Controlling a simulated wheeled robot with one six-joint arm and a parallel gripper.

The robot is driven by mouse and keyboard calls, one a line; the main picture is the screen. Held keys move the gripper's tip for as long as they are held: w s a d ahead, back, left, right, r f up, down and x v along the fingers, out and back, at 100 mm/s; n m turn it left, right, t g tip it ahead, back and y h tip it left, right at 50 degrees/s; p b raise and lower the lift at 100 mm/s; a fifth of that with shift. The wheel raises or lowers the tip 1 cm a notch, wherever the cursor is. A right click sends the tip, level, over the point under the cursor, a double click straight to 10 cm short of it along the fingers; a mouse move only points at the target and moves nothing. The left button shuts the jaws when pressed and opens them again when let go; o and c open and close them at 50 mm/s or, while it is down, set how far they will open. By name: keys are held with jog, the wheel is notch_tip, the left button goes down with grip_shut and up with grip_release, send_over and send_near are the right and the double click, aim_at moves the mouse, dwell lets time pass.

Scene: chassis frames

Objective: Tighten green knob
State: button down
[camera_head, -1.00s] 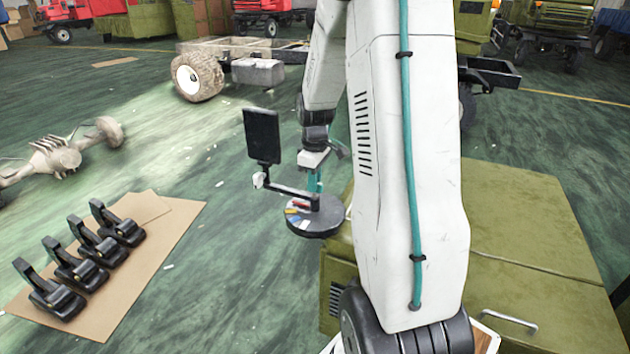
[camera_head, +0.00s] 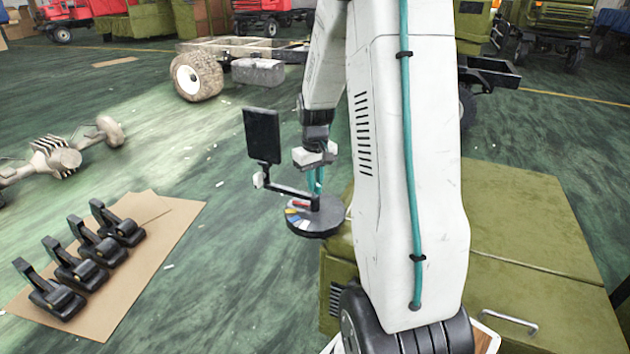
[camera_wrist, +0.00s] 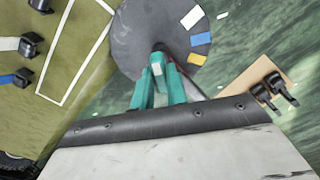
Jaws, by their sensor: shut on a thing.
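A dark round disc (camera_head: 328,222) with coloured patches stands low in the middle of the head view, a short black post rising from it. My gripper (camera_head: 316,190) with teal fingers points down at the top of this post. In the wrist view the gripper (camera_wrist: 158,72) has its teal fingers close together over the disc (camera_wrist: 135,40), shut on a small part near the disc's middle. The fingers hide most of this part; a pale bit shows between them. I cannot make out a green knob apart from the teal fingers.
A black tablet-like panel (camera_head: 262,136) on an arm stands close left of my gripper. An olive green cabinet (camera_head: 540,230) is at the right. Several black clamp-like parts (camera_head: 75,268) stand on cardboard (camera_head: 160,225) at left. Open green floor lies between.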

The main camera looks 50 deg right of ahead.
jog(key=m, duration=0.5)
jog(key=shift+m, duration=0.3)
jog(key=m, duration=0.5)
jog(key=shift+m, duration=0.4)
jog(key=c, duration=1.4)
grip_release()
jog(key=shift+r, duration=0.1)
notch_tip(320, 180, up, 8)
jog(key=shift+f, duration=0.15)
